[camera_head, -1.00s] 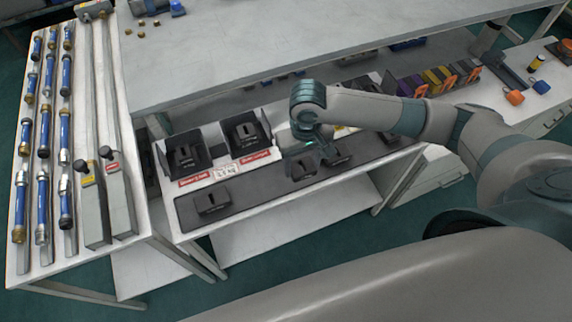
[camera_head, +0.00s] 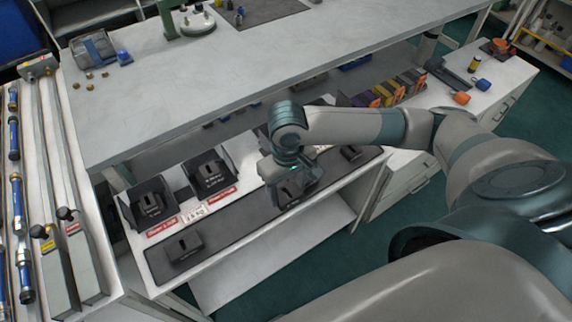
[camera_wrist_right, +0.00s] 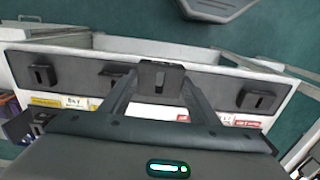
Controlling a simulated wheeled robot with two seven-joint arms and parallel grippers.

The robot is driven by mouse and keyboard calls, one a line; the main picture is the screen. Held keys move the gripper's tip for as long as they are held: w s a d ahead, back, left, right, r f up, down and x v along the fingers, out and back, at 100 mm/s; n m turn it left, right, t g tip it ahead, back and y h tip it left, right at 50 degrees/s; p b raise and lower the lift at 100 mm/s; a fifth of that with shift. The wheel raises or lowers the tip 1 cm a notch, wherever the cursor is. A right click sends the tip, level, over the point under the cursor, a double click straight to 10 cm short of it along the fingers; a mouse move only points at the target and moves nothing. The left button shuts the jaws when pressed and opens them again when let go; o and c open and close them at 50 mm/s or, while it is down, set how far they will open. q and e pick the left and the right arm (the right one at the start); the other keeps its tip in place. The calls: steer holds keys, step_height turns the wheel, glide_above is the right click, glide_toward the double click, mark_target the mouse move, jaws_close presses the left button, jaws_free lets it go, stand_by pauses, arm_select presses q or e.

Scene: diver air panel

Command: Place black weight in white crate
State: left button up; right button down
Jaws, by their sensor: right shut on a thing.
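My right gripper (camera_head: 284,185) points down over the dark mat (camera_head: 240,225). In the right wrist view its two fingers are shut on a black weight (camera_wrist_right: 160,78), a block with a slotted upright part. Whether that weight still touches the mat I cannot tell. Other black weights stand on the mat: one at the near left end (camera_head: 184,246) and one to the right of the gripper (camera_head: 350,152). The right wrist view shows another close beside the held one (camera_wrist_right: 112,74). I cannot make out a white crate. My left gripper is out of view.
Black bins holding black blocks (camera_head: 148,203) (camera_head: 208,172) stand behind the mat, with red and white labels in front. A white shelf (camera_head: 270,75) overhangs them. A rack with blue cylinders stands at the left. Mat between gripper and left weight is clear.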

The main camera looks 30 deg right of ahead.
steer(key=shift+a, duration=0.1)
steer(key=a, duration=0.1)
steer(key=s+a, duration=0.1)
steer(key=a, duration=0.1)
steer(key=shift+s+a+r, duration=0.25)
